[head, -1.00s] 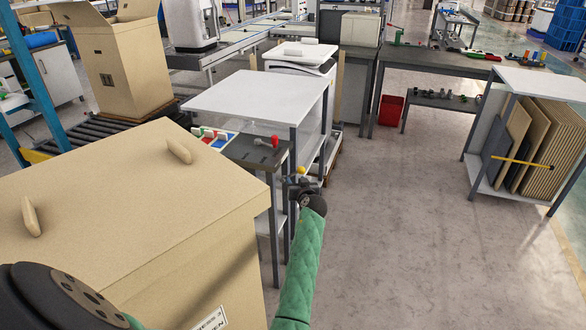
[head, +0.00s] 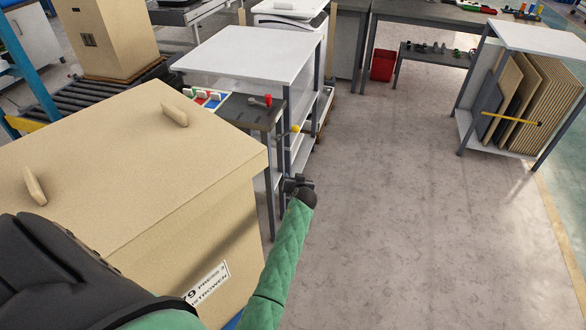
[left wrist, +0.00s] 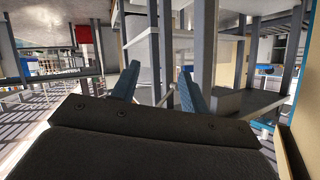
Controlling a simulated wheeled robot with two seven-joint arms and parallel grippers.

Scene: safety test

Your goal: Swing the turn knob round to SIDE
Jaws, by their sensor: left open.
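A small dark-topped stand (head: 240,112) beside the white table carries a red knob (head: 267,100) with a short stem lying across its top. A yellow ball (head: 295,128) sticks out at the stand's right side. I cannot tell which of the two is the turn knob, and no SIDE lettering is readable. My left gripper (head: 297,182), at the end of a green sleeve, is below the yellow ball in the head view and apart from it. In the left wrist view its blue fingers (left wrist: 160,75) are spread and empty, facing table legs and shelves. My right gripper is not in view.
A large cardboard-coloured box (head: 120,185) with two handles fills the left, close to my arm. A white table (head: 250,52) stands behind the stand. Open floor (head: 400,200) lies to the right, up to a rack of boards (head: 515,95).

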